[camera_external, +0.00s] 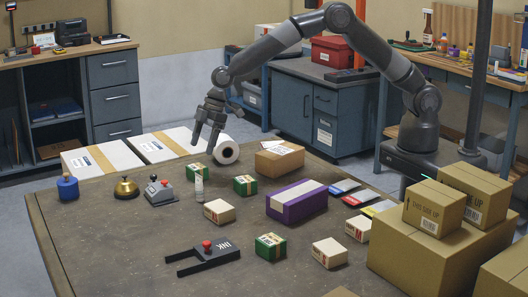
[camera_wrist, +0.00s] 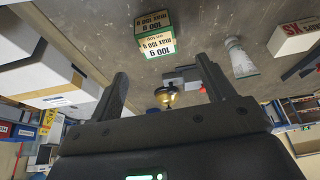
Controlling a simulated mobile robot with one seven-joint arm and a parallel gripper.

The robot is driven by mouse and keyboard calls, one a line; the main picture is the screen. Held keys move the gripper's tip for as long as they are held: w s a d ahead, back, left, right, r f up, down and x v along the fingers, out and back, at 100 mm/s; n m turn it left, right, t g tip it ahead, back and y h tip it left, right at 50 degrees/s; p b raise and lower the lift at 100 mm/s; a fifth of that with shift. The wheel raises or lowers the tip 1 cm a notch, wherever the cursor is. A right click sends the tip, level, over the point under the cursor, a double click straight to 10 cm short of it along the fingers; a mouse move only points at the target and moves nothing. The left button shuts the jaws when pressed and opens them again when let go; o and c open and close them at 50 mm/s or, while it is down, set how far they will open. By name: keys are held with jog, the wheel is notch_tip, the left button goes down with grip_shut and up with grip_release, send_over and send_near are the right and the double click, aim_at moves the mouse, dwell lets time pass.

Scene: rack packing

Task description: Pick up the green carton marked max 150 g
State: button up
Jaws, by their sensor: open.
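Three green cartons stand on the table: one at the back (camera_external: 197,172), one near the middle (camera_external: 245,185) and one at the front (camera_external: 271,247). Their markings are too small to read in the external view. My gripper (camera_external: 204,143) is open and empty, pointing down above the back part of the table, apart from the cartons. Its two fingers also show in the wrist view (camera_wrist: 162,70).
A white tube (camera_external: 198,186) stands near the back green carton. A brass bell (camera_external: 126,188), a switch box (camera_external: 160,192), a white roll (camera_external: 226,152), a purple box (camera_external: 297,202) and several white cartons share the table (camera_external: 110,250). Large brown boxes (camera_external: 435,255) fill the right.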

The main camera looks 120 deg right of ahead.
aim_at(197, 166)
jog(key=x, duration=0.3)
jog(key=shift+s+x, duration=0.2)
jog(key=shift+x, duration=1.15)
jog(key=shift+s+x, duration=0.15)
jog(key=shift+x, duration=1.25)
jog(key=shift+d+f, duration=0.15)
jog(key=shift+c, duration=0.2)
jog(key=c, duration=1)
